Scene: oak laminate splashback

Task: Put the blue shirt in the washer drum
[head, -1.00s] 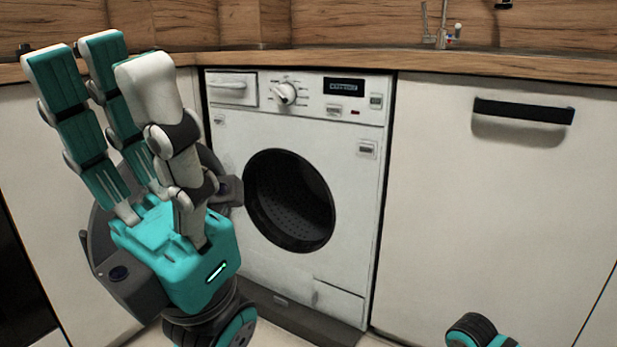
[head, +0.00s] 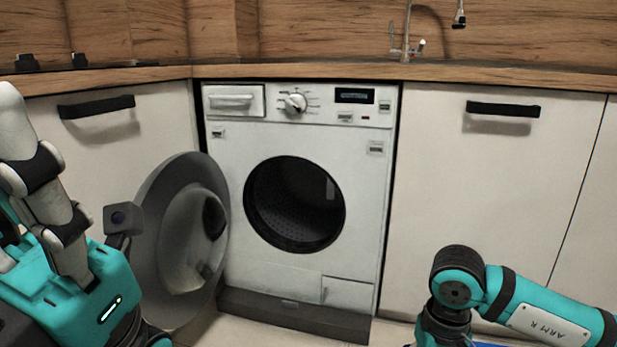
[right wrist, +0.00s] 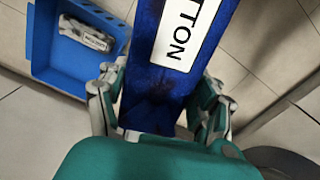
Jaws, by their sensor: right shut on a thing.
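The blue shirt (right wrist: 165,95) is a long blue bundle with a white label ending in "TTON" in the right wrist view. My right gripper (right wrist: 158,98) is shut on it, with fingers on both sides. In the head view my right arm is at the lower right; its gripper is out of frame. The white washer (head: 300,120) stands in the middle. Its dark round drum opening (head: 295,205) is uncovered, and its door (head: 165,245) is swung open to the left.
A blue bin (right wrist: 46,45) with a grey-white item (right wrist: 86,33) inside stands on the tiled floor (right wrist: 255,45). White cabinets (head: 500,180) flank the washer under a wooden counter (head: 300,73). A tap (head: 406,40) is above. The front of the drum opening is clear.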

